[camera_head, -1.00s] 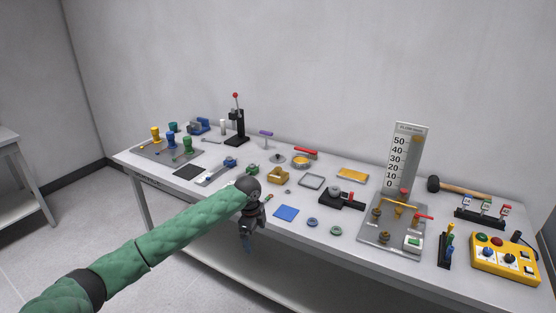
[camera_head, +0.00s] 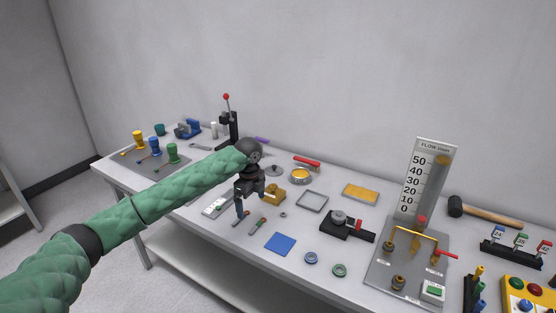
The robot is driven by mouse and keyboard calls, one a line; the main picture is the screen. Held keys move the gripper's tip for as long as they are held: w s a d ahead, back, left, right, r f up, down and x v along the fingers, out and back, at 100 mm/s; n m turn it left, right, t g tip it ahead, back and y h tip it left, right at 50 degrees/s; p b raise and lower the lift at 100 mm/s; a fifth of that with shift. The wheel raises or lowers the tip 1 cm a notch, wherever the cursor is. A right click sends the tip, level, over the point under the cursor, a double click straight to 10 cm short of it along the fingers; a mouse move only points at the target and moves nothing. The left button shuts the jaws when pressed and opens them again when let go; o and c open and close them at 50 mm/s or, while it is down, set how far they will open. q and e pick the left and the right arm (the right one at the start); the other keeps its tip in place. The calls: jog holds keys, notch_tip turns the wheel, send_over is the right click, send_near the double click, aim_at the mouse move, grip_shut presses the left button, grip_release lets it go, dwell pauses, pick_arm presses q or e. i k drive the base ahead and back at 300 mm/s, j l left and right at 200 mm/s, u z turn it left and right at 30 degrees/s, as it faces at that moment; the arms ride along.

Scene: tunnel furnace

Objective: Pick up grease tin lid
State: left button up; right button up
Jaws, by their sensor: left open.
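The likely grease tin lid (camera_head: 275,170) is a small grey disc with a knob, lying on the table toward the back. It sits just left of an open round tin (camera_head: 300,175) with yellowish contents. My left gripper (camera_head: 250,202) is open and empty, pointing down over the table in front of the lid. Its arm and wrist pass close to the lid in the picture but leave it visible. My right gripper is not in view.
A red-handled tool (camera_head: 306,162) lies behind the tin. A grey tray (camera_head: 312,201), blue square (camera_head: 280,244) and black fixture (camera_head: 345,226) lie to the right and front.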

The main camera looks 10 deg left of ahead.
aim_at(273, 169)
jog(key=i, duration=1.2)
